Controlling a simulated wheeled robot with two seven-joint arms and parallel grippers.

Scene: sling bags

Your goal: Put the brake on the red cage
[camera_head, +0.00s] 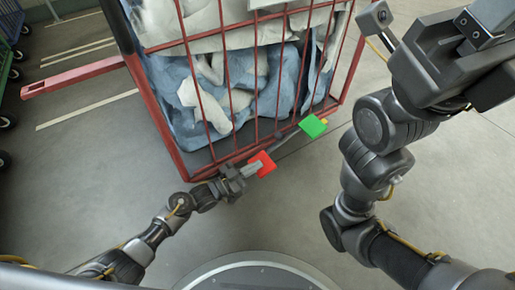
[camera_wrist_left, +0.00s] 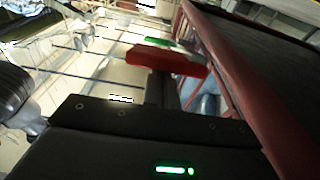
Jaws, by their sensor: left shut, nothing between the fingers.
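The red cage (camera_head: 218,47) stands in front of me, filled with white and blue bags. Low on its near side are a red pedal (camera_head: 264,163) and, farther right, a green pedal (camera_head: 313,126), with a dark bar between them. My left gripper (camera_head: 249,170) is shut and empty, its tips right at the red pedal; I cannot tell whether they touch it. In the left wrist view the red pedal (camera_wrist_left: 165,60) lies just beyond the fingers, with the green pedal (camera_wrist_left: 160,43) behind. My right gripper (camera_head: 470,30) is raised at the upper right, away from the cage; its jaw state is unclear.
A red bar (camera_head: 75,76) sticks out left from the cage at floor level in the picture. Green and blue wheeled frames (camera_head: 8,50) stand at the far left edge. The grey floor (camera_head: 85,160) left of the cage is clear.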

